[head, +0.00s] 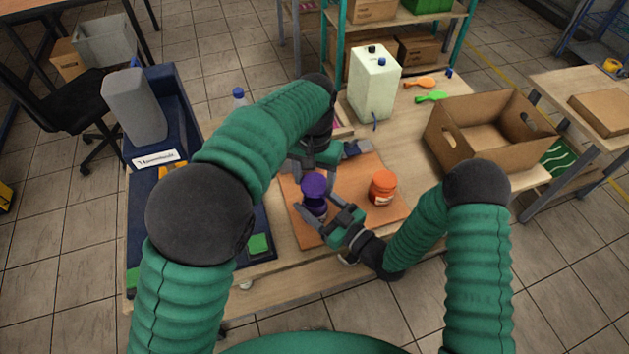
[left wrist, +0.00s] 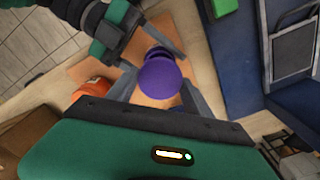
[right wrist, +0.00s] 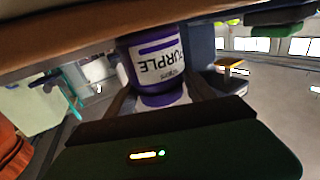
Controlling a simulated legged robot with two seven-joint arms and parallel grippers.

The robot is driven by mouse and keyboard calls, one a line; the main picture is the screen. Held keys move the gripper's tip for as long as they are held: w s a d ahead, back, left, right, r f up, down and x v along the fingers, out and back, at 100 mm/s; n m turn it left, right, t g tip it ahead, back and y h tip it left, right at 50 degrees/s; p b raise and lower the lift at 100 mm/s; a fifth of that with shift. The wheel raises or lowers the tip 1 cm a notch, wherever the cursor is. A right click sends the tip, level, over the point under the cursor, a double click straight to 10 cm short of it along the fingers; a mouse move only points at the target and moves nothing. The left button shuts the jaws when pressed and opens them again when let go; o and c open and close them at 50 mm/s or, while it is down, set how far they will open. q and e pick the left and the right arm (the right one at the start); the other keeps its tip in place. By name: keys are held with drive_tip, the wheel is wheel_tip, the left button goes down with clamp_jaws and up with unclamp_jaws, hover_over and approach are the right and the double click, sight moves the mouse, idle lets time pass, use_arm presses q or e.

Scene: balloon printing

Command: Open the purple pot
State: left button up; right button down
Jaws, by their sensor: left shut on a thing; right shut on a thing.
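The purple pot (head: 319,207) stands on an orange-brown board (head: 305,236), its dark purple lid (head: 314,184) on top. My left gripper (head: 312,172) comes down from above with its fingers shut on the lid; the left wrist view shows the round lid (left wrist: 165,77) between them. My right gripper (head: 330,212) reaches in from the front right, its fingers shut around the pot's body. In the right wrist view the labelled pot (right wrist: 155,58) appears upside down between the fingers. The pot's lower part is partly hidden by the right fingers.
An orange pot (head: 383,188) stands on the board just right of my grippers. A white canister (head: 374,85) and an open cardboard box (head: 489,132) are farther back. A dark blue machine (head: 180,110) with a grey cylinder stands at left.

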drive_tip(key=shift+c, duration=1.3)
unclamp_jaws()
